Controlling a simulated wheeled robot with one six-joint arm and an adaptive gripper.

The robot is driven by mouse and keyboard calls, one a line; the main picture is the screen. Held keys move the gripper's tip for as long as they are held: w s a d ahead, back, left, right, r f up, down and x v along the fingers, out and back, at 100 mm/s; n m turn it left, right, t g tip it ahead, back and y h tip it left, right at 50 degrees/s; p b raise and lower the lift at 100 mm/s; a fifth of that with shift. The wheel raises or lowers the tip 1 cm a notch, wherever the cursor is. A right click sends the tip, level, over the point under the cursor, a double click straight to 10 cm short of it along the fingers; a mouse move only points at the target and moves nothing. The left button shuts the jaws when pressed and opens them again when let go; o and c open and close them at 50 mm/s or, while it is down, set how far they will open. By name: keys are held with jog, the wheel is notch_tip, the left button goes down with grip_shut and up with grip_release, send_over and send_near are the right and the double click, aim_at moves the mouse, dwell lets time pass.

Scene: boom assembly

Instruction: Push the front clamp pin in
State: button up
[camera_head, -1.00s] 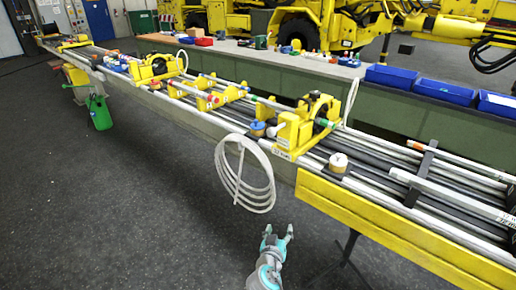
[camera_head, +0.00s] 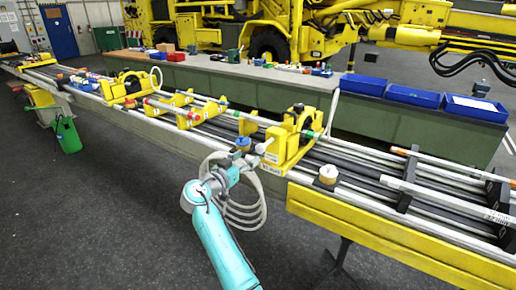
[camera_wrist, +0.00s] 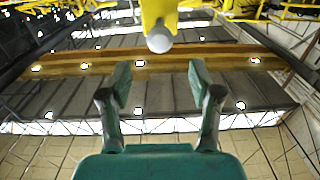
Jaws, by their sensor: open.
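The front yellow clamp (camera_head: 288,143) stands on the boom rails right of centre in the head view. Its pale pin (camera_head: 265,146) sticks out on the side facing me. In the wrist view, the pin's round grey end (camera_wrist: 159,39) hangs from a yellow part, beyond and above the gap between the fingers. My gripper (camera_head: 245,163) is open and empty, just left of and below the clamp. In the wrist view, its two green fingers (camera_wrist: 160,78) are spread apart with nothing between them. The pin looks apart from the fingers.
A coiled pale hose (camera_head: 246,207) hangs behind my gripper along the rail's near side. A blue-topped round part (camera_head: 242,144) sits close by on the rail. A yellow beam (camera_head: 375,228) runs along the front right. Blue bins (camera_head: 413,96) stand on the back bench.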

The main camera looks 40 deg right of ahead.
aim_at(258, 149)
jog(key=x, duration=0.9)
jog(key=shift+d, duration=0.15)
